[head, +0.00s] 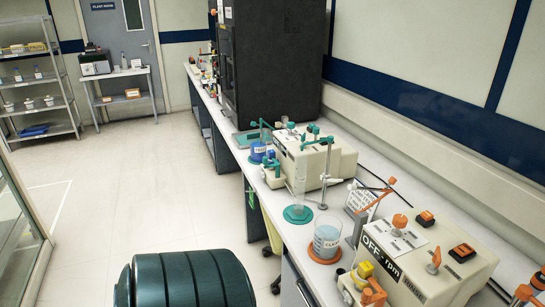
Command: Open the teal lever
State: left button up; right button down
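Several teal parts show at the cream bench unit (322,160) in the middle of the head view. A teal bar-like part (316,141) lies across its top, near a thin upright metal rod. A teal fitting (271,162) sits at its left front, by a blue container with a white label. Another teal part (258,125) stands behind that container. These are small, and I cannot tell which one is the lever or whether it is open or shut. Neither of my grippers is in view.
A glass beaker (327,240) on an orange disc and a clear cylinder (299,192) on a teal disc stand at the bench's front edge. A cream unit (435,262) with orange controls is nearer. The floor at left is clear.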

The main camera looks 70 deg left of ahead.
aim_at(265, 159)
jog(key=u, duration=2.15)
